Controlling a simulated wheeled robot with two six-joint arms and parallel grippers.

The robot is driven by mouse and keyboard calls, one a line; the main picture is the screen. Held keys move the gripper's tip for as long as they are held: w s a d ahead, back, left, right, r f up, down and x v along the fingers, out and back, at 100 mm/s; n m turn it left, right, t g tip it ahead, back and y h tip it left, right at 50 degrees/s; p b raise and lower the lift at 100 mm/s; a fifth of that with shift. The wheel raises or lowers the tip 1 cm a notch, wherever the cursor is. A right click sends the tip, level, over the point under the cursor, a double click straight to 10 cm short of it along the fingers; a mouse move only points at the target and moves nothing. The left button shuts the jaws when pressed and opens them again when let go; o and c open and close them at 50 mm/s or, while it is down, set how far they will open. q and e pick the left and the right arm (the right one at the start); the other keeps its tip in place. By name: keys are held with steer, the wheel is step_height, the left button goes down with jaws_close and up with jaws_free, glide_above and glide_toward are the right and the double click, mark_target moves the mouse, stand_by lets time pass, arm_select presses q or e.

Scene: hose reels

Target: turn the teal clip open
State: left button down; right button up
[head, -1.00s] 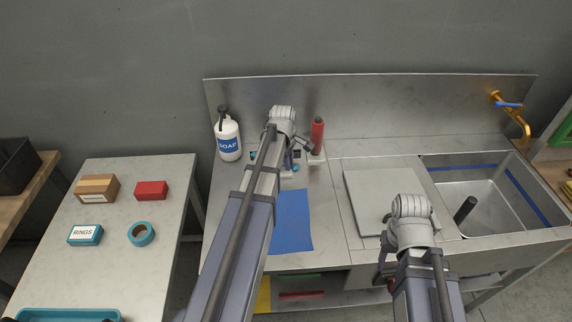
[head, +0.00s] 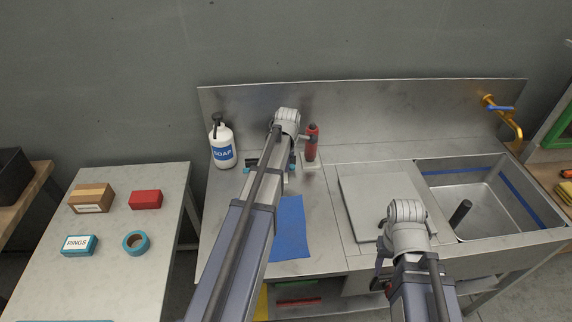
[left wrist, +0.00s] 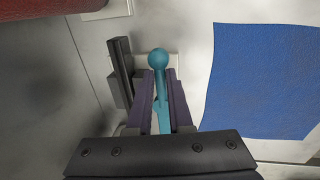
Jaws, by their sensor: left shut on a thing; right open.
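The teal clip (left wrist: 158,58) shows in the left wrist view as a lever with a round knob, above a pale base plate (left wrist: 173,61). My left gripper (left wrist: 159,78) has its two purple fingers on either side of the lever and is shut on it, with the knob sticking out past the fingertips. In the head view my left arm covers most of the clip and the fingers. My right gripper (head: 384,268) is open and empty, low in front of the sink bench, partly hidden by its own wrist.
A red cylinder (head: 312,146) stands close to the right of my left wrist. A soap bottle (head: 222,147) stands to the left. A blue mat (head: 292,228) lies in front. A grey board (head: 375,200) and a sink (head: 475,195) are to the right. A side table (head: 105,260) holds boxes and tape.

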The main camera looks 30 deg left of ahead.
stand_by(0.3)
arm_select(q)
steer(key=c, duration=0.8)
jaws_free()
steer(key=shift+c, duration=0.2)
steer(key=shift+r, duration=0.1)
step_height(320, 180, up, 7)
steer(key=s+p, duration=0.1)
steer(key=p, duration=0.6)
steer(key=shift+s+d+r+p, duration=0.15)
steer(key=shift+d+r+p, duration=0.05)
steer(key=shift+d+p, duration=0.2)
